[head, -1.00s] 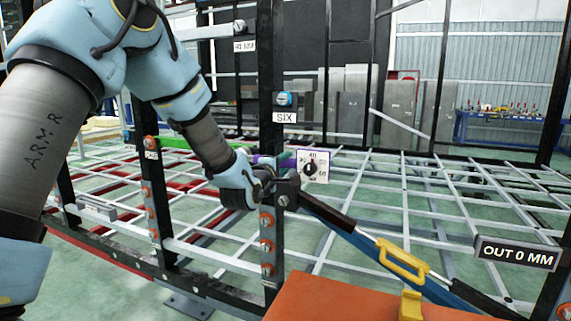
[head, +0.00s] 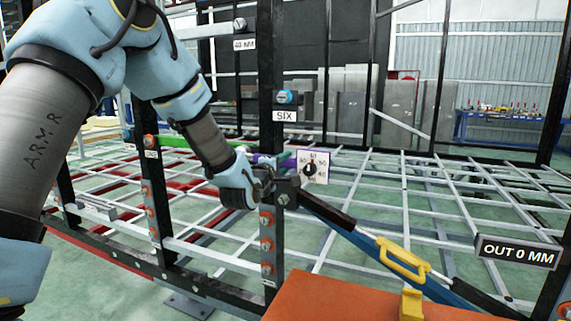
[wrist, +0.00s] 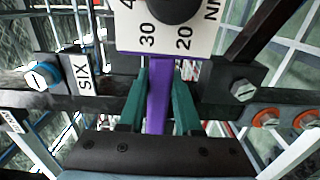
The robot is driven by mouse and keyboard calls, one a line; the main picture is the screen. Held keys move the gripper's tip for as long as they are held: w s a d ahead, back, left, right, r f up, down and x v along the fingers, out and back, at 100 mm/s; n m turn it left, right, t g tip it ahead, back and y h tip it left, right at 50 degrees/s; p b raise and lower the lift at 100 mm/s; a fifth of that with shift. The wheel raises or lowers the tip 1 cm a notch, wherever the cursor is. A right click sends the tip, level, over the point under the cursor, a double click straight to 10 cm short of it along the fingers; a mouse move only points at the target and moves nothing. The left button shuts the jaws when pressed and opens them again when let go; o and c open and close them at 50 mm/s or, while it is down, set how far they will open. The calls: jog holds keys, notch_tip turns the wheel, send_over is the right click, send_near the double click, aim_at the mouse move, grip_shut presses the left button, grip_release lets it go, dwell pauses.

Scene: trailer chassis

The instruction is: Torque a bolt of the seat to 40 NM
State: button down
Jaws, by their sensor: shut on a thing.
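My gripper (wrist: 161,90) has its two teal fingers shut on the purple bar of a torque tool (wrist: 157,110). The tool's white dial plate (wrist: 165,35) has a black knob and shows 20, 30 and NM in the wrist view. The dial also shows in the head view (head: 312,166), right of the post. A blue-ringed bolt (head: 284,97) sits above the SIX label. A bare grey bolt (head: 283,199) is beside my gripper. Bolts with orange washers (head: 266,245) run down the post below. Contact between tool and bolt is hidden.
The black post (head: 271,60) stands close to my gripper. An orange surface (head: 335,300) is in front. The chassis grid (head: 440,190) lies behind.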

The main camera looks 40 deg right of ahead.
jog(key=shift+f+m+b, duration=0.7)
jog(key=shift+f+b, duration=0.15)
jog(key=shift+b, duration=0.3)
jog(key=shift+f, duration=0.15)
jog(key=f+m+b, duration=0.2)
jog(key=b, duration=0.1)
jog(key=shift+w+a+f, duration=0.15)
jog(key=shift+w, duration=0.15)
jog(key=shift+f+b, duration=0.1)
jog(key=shift+b, duration=0.3)
dwell(0.4)
jog(key=shift+w+a+f+m+b, duration=0.2)
jog(key=shift+f+m+b, duration=0.25)
jog(key=shift+b, duration=0.25)
jog(key=shift+w+a+f+m+b, duration=0.1)
jog(key=shift+w+f+m+b, duration=0.1)
jog(key=shift+f+m+b, duration=0.3)
jog(key=shift+f+b, duration=0.15)
jog(key=shift+b, duration=0.2)
jog(key=shift+w+a+f+m+b, duration=0.1)
jog(key=shift+w+f+m+b, duration=0.2)
jog(key=shift+f+m+b, duration=0.25)
